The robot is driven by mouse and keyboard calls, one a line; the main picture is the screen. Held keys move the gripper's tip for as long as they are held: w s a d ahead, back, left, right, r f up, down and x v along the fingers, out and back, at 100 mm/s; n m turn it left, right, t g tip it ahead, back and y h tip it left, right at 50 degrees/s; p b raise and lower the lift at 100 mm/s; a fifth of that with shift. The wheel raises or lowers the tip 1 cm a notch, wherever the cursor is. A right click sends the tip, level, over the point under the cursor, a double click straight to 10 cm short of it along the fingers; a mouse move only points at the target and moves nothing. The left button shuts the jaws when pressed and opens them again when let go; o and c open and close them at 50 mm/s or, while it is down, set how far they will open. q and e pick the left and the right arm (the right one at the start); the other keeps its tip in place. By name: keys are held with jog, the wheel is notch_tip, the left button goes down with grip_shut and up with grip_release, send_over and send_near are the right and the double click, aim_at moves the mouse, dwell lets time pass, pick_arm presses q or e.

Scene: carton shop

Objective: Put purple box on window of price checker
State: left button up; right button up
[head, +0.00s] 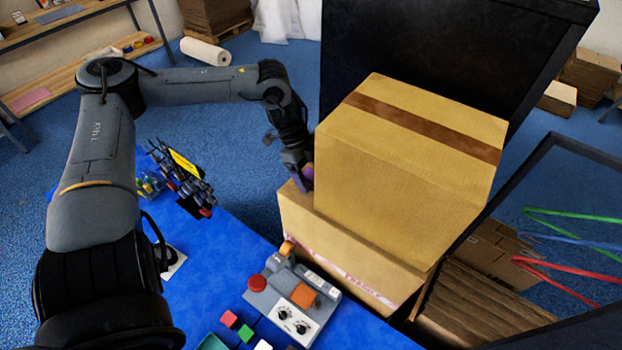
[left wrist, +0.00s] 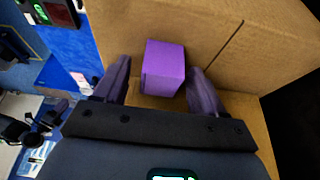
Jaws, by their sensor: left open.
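The purple box (left wrist: 163,68) shows in the left wrist view, a small cube on the ledge of a cardboard carton, close to the upper carton's side. My left gripper (left wrist: 158,74) is open, with one finger on each side of the box; I cannot tell if either finger touches it. In the head view my left gripper (head: 303,175) is beside the stacked cartons, and the box is mostly hidden there. A dark device (left wrist: 48,12) with a green-lit display is at the wrist view's top left; I cannot tell whether it is the price checker. My right gripper is not in view.
A large taped carton (head: 405,165) stands on a lower carton (head: 340,258), right of the gripper. On the blue table (head: 205,260) are a grey device (head: 290,300) with knobs and a red button, small coloured blocks, and a dark rack (head: 183,178).

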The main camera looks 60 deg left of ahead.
pick_arm(q)
jog(key=shift+f, duration=0.1)
jog(key=shift+c, duration=0.4)
jog(key=c, duration=1.1)
